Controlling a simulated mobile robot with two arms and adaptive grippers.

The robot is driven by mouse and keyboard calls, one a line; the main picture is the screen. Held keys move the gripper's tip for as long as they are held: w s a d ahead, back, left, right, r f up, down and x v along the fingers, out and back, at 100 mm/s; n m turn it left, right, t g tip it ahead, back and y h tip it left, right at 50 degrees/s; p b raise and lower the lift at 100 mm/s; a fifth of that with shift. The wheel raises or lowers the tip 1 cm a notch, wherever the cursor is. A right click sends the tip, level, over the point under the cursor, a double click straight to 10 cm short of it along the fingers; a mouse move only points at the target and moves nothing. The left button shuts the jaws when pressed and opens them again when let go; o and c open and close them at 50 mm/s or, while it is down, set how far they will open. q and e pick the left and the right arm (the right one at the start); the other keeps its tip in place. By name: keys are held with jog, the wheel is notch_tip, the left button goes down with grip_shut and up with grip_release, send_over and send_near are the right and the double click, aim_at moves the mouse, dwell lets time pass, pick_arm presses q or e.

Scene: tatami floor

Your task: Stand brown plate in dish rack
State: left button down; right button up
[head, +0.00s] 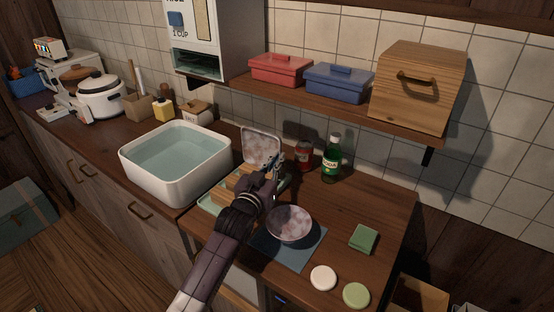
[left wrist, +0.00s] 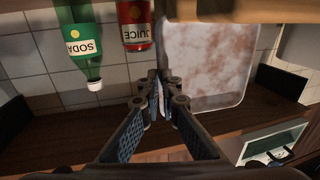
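A square plate (head: 262,146) with rounded corners and mottled brown and white stands upright, slightly tilted, at the dish rack's far end. The wooden dish rack (head: 229,186) sits on a pale green tray (head: 211,204), partly hidden by my arm. My left gripper (head: 272,168) is at the plate's right edge. In the left wrist view, which is upside down, the plate (left wrist: 212,58) is beside the left gripper's fingertips (left wrist: 158,82). They are close together with a thin pale strip between them, seemingly the plate's edge. My right gripper is out of view.
A round mottled dish (head: 290,223) sits on a blue mat (head: 293,253). A juice bottle (head: 304,156) and green soda bottle (head: 332,160) stand close right of the plate. A water-filled basin (head: 176,160) is left. A green sponge (head: 363,239) lies right; a shelf (head: 340,112) overhangs behind.

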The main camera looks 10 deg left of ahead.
pick_arm(q)
jog(key=shift+f, duration=0.1)
jog(key=shift+f, duration=0.3)
jog(key=shift+f, duration=0.25)
dwell(0.5)
jog(key=c, duration=2.1)
grip_release()
jog(key=shift+s+f, duration=0.1)
jog(key=shift+f, duration=0.3)
jog(key=shift+s+f, duration=0.1)
jog(key=shift+s, duration=0.15)
jog(key=s, duration=0.3)
jog(key=s+a+r, duration=0.1)
jog(key=s, duration=0.7)
jog(key=shift+s+a+r, duration=0.15)
jog(key=shift+a+r, duration=0.05)
jog(key=shift+a, duration=0.15)
